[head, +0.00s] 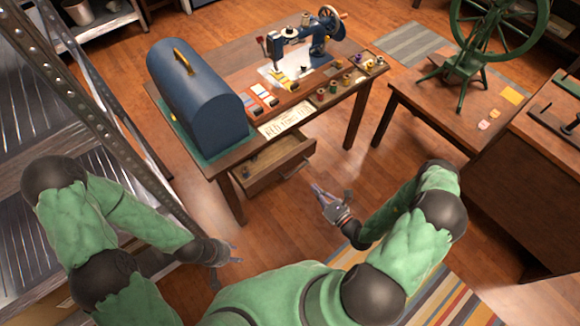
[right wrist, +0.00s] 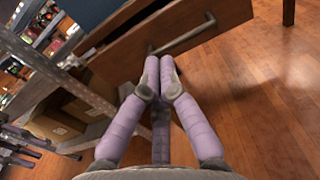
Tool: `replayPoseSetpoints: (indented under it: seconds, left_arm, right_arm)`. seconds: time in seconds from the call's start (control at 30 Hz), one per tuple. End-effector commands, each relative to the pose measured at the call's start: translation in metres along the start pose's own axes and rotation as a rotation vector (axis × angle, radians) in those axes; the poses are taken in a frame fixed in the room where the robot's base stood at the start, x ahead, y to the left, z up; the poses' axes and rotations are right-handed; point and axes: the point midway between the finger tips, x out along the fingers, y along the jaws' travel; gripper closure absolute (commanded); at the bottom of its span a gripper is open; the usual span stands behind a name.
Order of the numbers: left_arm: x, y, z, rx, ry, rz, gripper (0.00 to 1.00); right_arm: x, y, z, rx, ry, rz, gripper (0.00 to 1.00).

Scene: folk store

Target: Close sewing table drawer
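The wooden sewing table (head: 300,100) has a drawer (head: 275,176) under its top that stands pulled out, with small items inside. The drawer front and its metal bar handle also show in the right wrist view (right wrist: 185,38). My right gripper (head: 320,192) is in front of the drawer, to the right of the handle in the head view. In the right wrist view its purple fingers (right wrist: 160,62) are together with nothing between them, pointing at the drawer front; contact cannot be told. My left gripper (head: 235,254) is low, in front of the table's left leg, open and empty.
A blue case (head: 190,95), a sewing machine (head: 305,42) and thread spools stand on the tabletop. A metal shelf (head: 90,90) is at the left. A table with a green spinning wheel (head: 470,65) is at the right. Floor in front of the drawer is clear.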

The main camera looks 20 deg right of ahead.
Motion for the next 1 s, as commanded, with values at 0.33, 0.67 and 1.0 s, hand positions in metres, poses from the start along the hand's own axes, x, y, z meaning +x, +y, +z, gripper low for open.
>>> replayPoseSetpoints:
  seconds: [0.33,0.67,1.0]
  left_arm:
    - [0.011,-0.004,0.0,0.0,0.0,0.0,0.6]
    - [0.024,-0.009,-0.001,0.0,0.0,0.0,0.6]
    - [0.03,-0.011,-0.001,0.0,0.0,0.0,0.6]
  right_arm:
    - [0.052,0.002,-0.001,0.001,-0.003,0.007,1.0]
    - [0.107,0.002,-0.001,0.001,-0.003,0.006,1.0]
    - [0.133,0.002,0.0,0.004,-0.001,0.003,1.0]
